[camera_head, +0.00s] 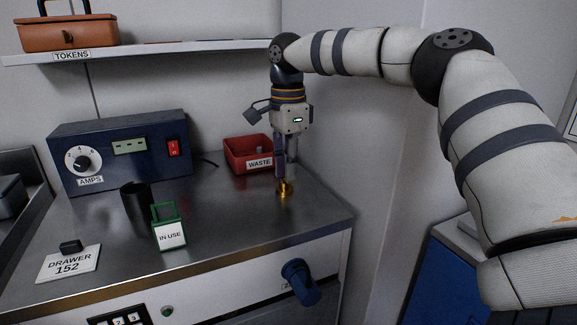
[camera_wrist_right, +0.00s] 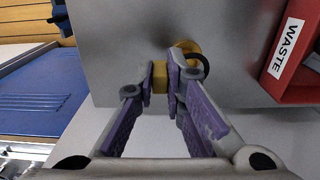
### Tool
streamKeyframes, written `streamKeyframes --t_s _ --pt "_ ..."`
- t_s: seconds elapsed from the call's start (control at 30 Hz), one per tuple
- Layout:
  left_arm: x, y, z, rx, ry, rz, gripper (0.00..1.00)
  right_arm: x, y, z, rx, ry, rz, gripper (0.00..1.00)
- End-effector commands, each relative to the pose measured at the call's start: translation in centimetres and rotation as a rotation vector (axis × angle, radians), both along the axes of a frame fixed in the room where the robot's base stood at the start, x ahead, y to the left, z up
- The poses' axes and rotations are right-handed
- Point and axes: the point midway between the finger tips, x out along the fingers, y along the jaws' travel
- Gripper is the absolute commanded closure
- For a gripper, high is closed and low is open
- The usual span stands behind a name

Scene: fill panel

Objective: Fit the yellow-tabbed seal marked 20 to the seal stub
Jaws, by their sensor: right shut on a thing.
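My right gripper (camera_head: 282,178) points down over the right part of the steel counter. In the right wrist view my right gripper (camera_wrist_right: 164,78) is shut on the yellow tab of the seal (camera_wrist_right: 159,78). A dark ring (camera_wrist_right: 206,66), apparently the seal's loop, shows beside the fingertips. It overlaps the brass seal stub (camera_wrist_right: 186,46) in the picture; I cannot tell whether it is around the stub or only above it. In the head view the brass stub (camera_head: 286,188) shows at the fingertips. The number on the seal is not readable. My left gripper is not in view.
A red WASTE bin (camera_head: 247,154) stands close behind the gripper. A blue AMPS box (camera_head: 120,150), a black cup (camera_head: 136,203), a green IN USE tag (camera_head: 168,228) and a DRAWER 152 card (camera_head: 68,264) are to the left. A blue knob (camera_head: 299,280) sticks out of the front panel.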

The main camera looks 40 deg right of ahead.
Motion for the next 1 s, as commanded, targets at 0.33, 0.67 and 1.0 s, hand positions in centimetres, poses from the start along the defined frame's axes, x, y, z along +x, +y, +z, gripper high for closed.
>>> streamKeyframes --t_s 0.33,0.67,1.0 --pt "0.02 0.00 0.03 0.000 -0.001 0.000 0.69 -0.01 -0.02 0.05 0.000 -0.001 0.000 1.00" --pt "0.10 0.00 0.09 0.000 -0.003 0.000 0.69 -0.01 -0.03 0.02 0.000 -0.001 0.000 1.00" --pt "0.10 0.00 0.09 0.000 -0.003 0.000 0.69 0.00 -0.04 -0.76 0.000 -0.001 -0.001 1.00"
